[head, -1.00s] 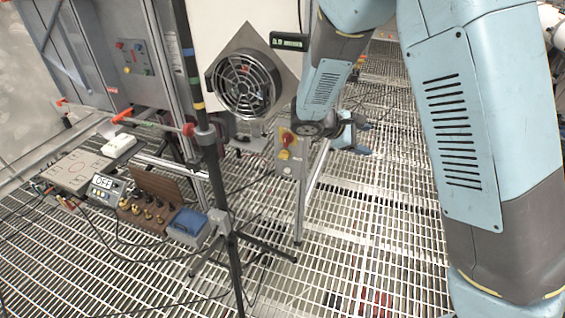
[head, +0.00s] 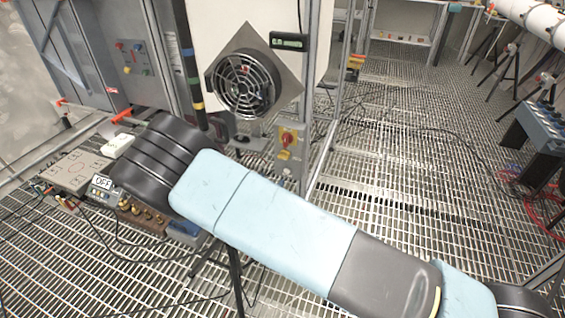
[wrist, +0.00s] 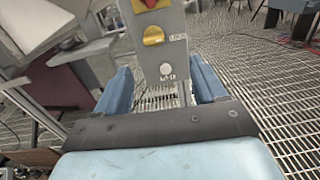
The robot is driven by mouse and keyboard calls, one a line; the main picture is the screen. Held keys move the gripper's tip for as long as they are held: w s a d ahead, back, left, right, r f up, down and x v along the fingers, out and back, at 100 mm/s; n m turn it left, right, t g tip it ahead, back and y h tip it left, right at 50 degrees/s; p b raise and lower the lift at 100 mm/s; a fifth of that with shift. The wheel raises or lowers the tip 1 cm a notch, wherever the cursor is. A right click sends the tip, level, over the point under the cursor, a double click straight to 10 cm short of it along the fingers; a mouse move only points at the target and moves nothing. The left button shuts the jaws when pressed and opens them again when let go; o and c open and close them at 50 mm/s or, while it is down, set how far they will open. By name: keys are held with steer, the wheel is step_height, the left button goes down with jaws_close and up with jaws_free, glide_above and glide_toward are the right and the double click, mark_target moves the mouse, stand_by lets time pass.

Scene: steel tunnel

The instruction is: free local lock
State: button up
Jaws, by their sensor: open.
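A narrow grey switch box (head: 289,150) stands on a post right of the fan in the head view. It carries a red rotary knob on yellow (head: 287,139) and a smaller yellow piece (head: 284,155) below. In the wrist view the grey box face (wrist: 148,55) is straight ahead, with the yellow round part (wrist: 153,36) and a pale round button (wrist: 166,69). The red knob is cut off at the top edge. My gripper (wrist: 159,64) is open, its blue fingers apart on either side of the box's lower part in the picture. Nothing is held. The gripper is hidden in the head view.
A round fan (head: 247,84) on a diamond plate is left of the box. Cables cross the grating. The grating walkway (head: 400,140) at right is largely open.

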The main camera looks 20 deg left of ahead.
mark_target(283, 157)
steer(key=shift+n+y, duration=0.4)
steer(key=shift+y, duration=0.1)
steer(key=w, duration=0.8)
steer(key=w+f, duration=0.1)
steer(key=w, duration=0.4)
steer(key=shift+w+d, duration=0.1)
steer(key=shift+c, duration=0.2)
